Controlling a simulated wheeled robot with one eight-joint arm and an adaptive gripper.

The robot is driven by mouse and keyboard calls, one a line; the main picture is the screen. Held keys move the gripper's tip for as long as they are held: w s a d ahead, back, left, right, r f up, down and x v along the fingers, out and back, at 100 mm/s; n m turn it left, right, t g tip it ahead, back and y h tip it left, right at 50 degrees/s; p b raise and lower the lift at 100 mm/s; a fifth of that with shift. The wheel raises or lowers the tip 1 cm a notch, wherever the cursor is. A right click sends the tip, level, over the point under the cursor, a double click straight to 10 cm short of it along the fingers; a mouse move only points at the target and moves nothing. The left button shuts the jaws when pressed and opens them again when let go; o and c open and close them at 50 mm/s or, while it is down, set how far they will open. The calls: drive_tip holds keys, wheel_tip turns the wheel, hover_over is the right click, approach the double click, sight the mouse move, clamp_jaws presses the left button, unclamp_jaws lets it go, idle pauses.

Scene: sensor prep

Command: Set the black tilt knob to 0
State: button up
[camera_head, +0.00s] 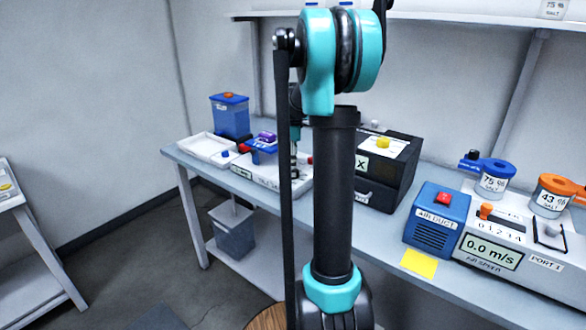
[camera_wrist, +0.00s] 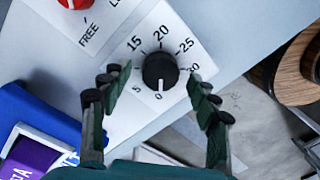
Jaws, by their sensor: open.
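The black tilt knob (camera_wrist: 160,70) stands on a white dial plate in the wrist view, with 15, 20 and 25 printed along its upper side and a 0 just below it. A pale mark on the knob's lower edge appears to face the 0. My gripper (camera_wrist: 157,80) is open, with one dark green finger left of the knob and one right of it, and gaps show on both sides. In the head view my gripper (camera_head: 295,155) is over the white unit at the table's left part, mostly hidden by my arm.
A red knob (camera_wrist: 74,3) beside the word FREE is at the wrist view's top left. A blue holder (camera_wrist: 35,108) with a purple block (camera_wrist: 28,158) is at left. In the head view a black box (camera_head: 385,170) stands right of my arm.

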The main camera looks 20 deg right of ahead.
wheel_tip(320, 180, up, 11)
drive_tip(key=shift+w+d, duration=0.15)
drive_tip(key=shift+w, duration=0.15)
drive_tip(key=shift+s+f, duration=0.1)
drive_tip(key=shift+s, duration=0.05)
idle(0.3)
